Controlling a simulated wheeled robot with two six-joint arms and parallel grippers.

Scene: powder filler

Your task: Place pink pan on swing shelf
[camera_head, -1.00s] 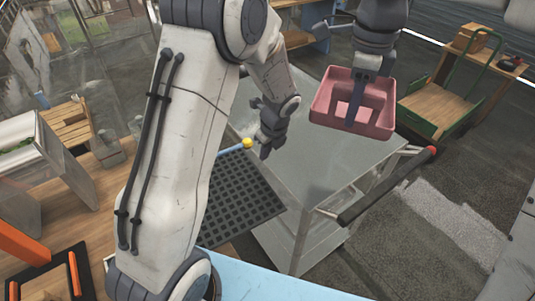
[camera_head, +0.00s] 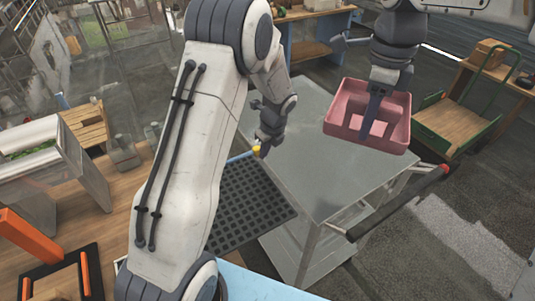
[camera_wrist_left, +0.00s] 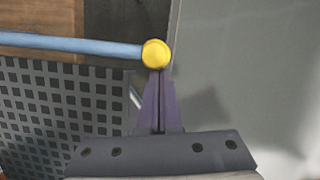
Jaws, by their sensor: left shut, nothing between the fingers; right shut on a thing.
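The pink pan (camera_head: 345,101) is a shallow rectangular tray with raised sides, at the upper right in the head view. My right gripper (camera_head: 370,125) is shut on it and holds it above the grey metal table. The swing shelf appears to be the dark perforated panel (camera_head: 243,205), with a blue rod ending in a yellow knob (camera_head: 257,151). My left gripper (camera_head: 264,148) is shut and empty beside the knob. In the left wrist view its fingertips (camera_wrist_left: 159,82) sit right at the yellow knob (camera_wrist_left: 156,53); whether they touch it I cannot tell.
A green-edged wooden cart (camera_head: 455,120) stands at the right. A wooden bench (camera_head: 110,215) with orange handles is at the left.

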